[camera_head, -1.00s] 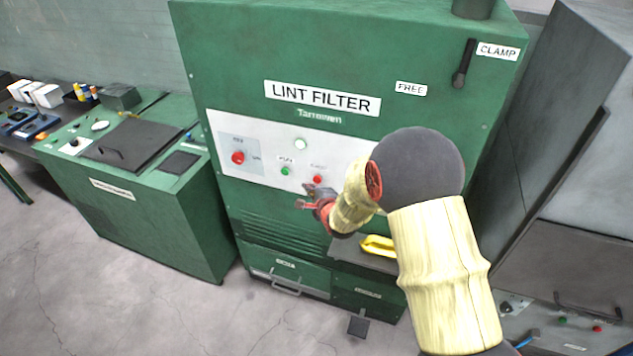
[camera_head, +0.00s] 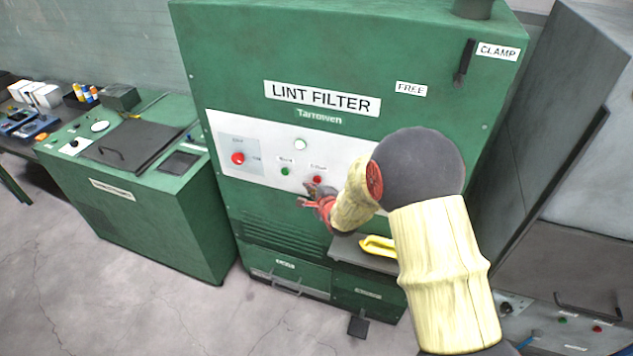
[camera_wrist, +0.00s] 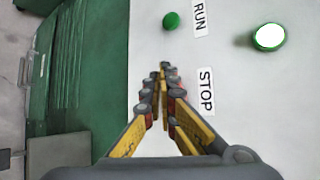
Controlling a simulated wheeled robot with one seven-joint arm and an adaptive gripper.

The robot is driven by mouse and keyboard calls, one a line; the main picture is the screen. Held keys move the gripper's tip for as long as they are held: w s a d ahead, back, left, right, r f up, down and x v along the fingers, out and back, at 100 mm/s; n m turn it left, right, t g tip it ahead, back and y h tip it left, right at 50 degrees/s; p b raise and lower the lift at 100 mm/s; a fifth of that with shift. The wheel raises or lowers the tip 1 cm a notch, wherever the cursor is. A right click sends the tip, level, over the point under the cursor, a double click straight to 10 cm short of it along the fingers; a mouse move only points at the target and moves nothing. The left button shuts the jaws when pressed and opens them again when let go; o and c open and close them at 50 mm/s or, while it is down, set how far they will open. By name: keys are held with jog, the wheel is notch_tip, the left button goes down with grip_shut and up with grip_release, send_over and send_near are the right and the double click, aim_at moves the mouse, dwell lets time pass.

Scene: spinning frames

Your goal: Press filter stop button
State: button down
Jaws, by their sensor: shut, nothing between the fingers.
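The lint filter (camera_head: 322,97) is a large green cabinet with a light control panel (camera_head: 262,175). The red stop button (camera_head: 317,179) shows on the panel in the head view, right of the green run button (camera_head: 285,170). My gripper (camera_head: 306,198) is shut and empty, just below the red button. In the wrist view my shut fingertips (camera_wrist: 163,68) lie beside the STOP label (camera_wrist: 205,90), and the green run button (camera_wrist: 171,20) shows beyond them. The red button is hidden there behind the fingers. I cannot tell whether the tips touch the panel.
A larger red knob (camera_head: 238,158) is at the panel's left and a white lamp (camera_head: 300,144) is above the buttons. A green workbench unit (camera_head: 135,205) stands at the left.

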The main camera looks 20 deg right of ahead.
jog(key=shift+w+d, duration=0.1)
jog(key=shift+d, duration=0.05)
dwell(0.5)
jog(key=shift+w+d, duration=0.15)
jog(key=shift+w, duration=0.05)
jog(key=shift+w+d, duration=0.35)
jog(key=shift+w, duration=0.15)
dwell(1.0)
dwell(0.3)
jog(key=shift+s+a, duration=0.6)
jog(key=shift+s, duration=0.2)
jog(key=s+a, duration=0.1)
jog(key=s, duration=0.1)
jog(key=s+a+b, duration=0.1)
jog(key=s+a, duration=0.1)
dwell(0.4)
dwell(0.7)
